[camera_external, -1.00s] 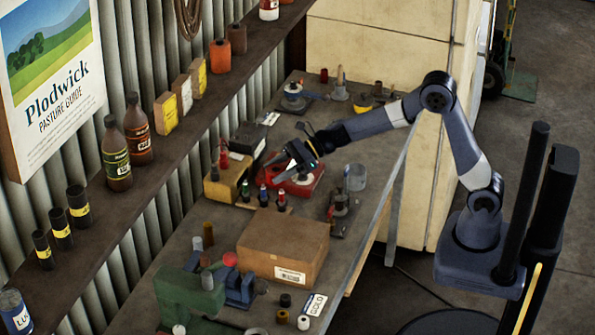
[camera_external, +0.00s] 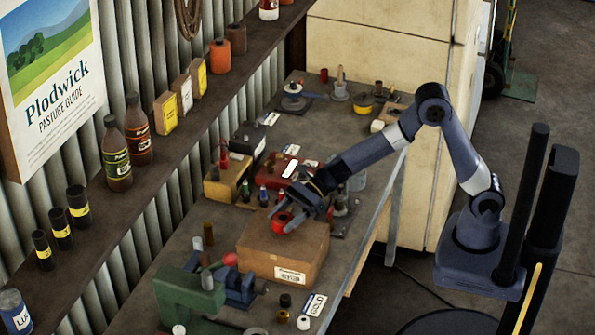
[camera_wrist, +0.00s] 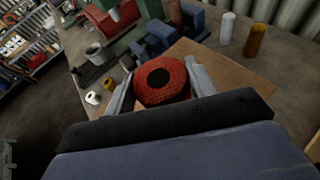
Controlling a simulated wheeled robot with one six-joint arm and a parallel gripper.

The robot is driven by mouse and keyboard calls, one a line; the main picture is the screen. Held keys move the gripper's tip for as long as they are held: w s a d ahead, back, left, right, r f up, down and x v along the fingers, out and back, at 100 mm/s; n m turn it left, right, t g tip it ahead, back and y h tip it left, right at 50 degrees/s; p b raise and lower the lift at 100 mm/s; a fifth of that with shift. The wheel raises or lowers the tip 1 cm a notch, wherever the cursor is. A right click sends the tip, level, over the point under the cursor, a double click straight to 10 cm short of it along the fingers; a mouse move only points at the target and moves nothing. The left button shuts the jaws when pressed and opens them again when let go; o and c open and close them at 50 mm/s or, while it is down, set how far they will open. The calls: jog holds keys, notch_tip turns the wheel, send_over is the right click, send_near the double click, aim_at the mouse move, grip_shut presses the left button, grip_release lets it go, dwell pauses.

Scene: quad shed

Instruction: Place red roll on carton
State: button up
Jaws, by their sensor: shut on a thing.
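The red roll (camera_external: 290,221) has a dark round middle. It also shows in the wrist view (camera_wrist: 174,96), between the two grey fingers. My gripper (camera_external: 287,217) is shut on the roll and points down over the carton. The carton (camera_external: 283,252) is a brown box with a white label on its front, standing on the workbench. The roll is over the carton's top, towards its back. I cannot tell whether it touches the top. In the wrist view the carton's top (camera_wrist: 234,76) shows behind and right of the roll.
A red tray (camera_external: 273,170) lies behind. Small spools (camera_external: 285,300) and a "GOLD" card (camera_external: 315,304) lie in front. The bench's right edge is close.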

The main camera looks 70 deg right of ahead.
jog(key=shift+f, duration=1.25)
jog(key=shift+f, duration=0.15)
jog(key=shift+f+b, duration=0.1)
jog(key=shift+b, duration=0.2)
jog(key=o, duration=1)
jog(key=shift+r, duration=0.25)
jog(key=shift+d+r, duration=0.1)
jog(key=shift+d, duration=0.15)
jog(key=b+v, duration=0.1)
jog(key=v, duration=1)
jog(key=shift+s+d+r, duration=0.1)
jog(key=shift+s+d, duration=0.1)
jog(key=shift+s, duration=0.05)
